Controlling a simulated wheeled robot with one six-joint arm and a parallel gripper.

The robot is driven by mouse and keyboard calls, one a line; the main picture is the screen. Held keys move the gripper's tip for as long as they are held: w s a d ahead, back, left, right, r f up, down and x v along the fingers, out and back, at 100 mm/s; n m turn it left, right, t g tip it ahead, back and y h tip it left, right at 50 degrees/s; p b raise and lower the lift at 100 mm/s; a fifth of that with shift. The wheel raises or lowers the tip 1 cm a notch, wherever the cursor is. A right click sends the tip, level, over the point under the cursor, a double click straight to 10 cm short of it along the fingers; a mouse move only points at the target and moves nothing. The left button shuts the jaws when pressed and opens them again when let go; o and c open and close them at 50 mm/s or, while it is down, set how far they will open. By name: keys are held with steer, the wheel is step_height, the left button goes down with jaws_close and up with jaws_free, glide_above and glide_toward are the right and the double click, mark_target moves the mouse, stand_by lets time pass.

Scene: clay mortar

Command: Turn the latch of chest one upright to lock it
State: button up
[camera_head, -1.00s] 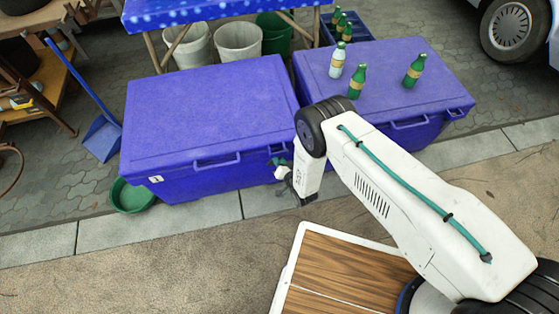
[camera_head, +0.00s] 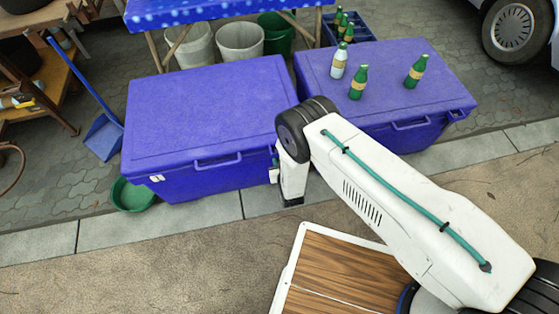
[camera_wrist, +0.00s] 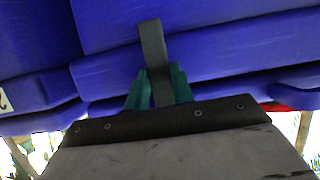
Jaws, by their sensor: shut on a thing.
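Chest one (camera_head: 190,185) is the left blue chest, with its lid down and a small white label near its front left corner. In the wrist view, the blue chest (camera_wrist: 230,65) fills the upper part. Its latch (camera_wrist: 153,45) is a dark grey bar that stands roughly vertical in that picture, across the seam. My gripper (camera_wrist: 160,72) has its green fingers on either side of the bar and is shut on it. In the head view, my wrist is at the chest's front right corner and mostly hides the fingers and the latch.
A second blue chest (camera_head: 440,100) stands to the right with several bottles (camera_head: 357,82) on its lid. A green basin (camera_head: 131,194) sits by chest one's left corner. A blue dustpan (camera_head: 103,137) is further left. The pavement in front of chest one is clear.

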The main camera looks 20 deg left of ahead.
stand_by(0.4)
steer(key=o, duration=1)
steer(key=v, duration=0.8)
steer(key=shift+f, duration=0.2)
